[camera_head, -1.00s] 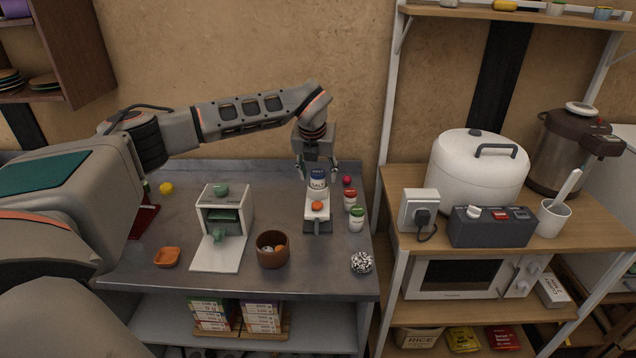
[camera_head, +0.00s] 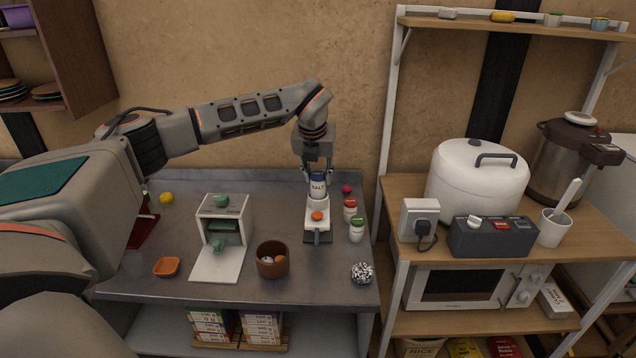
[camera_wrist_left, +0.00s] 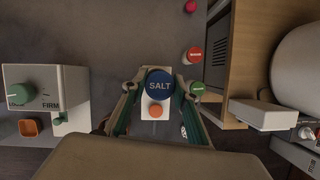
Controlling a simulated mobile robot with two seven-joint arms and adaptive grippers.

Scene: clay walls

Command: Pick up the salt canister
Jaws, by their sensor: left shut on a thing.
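The salt canister (camera_head: 318,187) is white with a blue lid and a SALT label. It stands upright at the back of a small white device with an orange knob (camera_head: 317,216) on the counter. My left gripper (camera_head: 318,176) reaches down from above and is shut on the canister, a finger on each side. In the left wrist view the blue SALT lid (camera_wrist_left: 159,85) sits between the two fingers. I cannot tell whether the canister's base touches the device. My right gripper is not in view.
A red-lidded jar (camera_head: 350,209) and a green-lidded jar (camera_head: 357,229) stand close on the right. A white press-like box (camera_head: 222,225) and a brown bowl (camera_head: 272,262) stand left. A speckled ball (camera_head: 362,273) lies near the front edge. A wooden shelf unit (camera_head: 390,240) borders the right.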

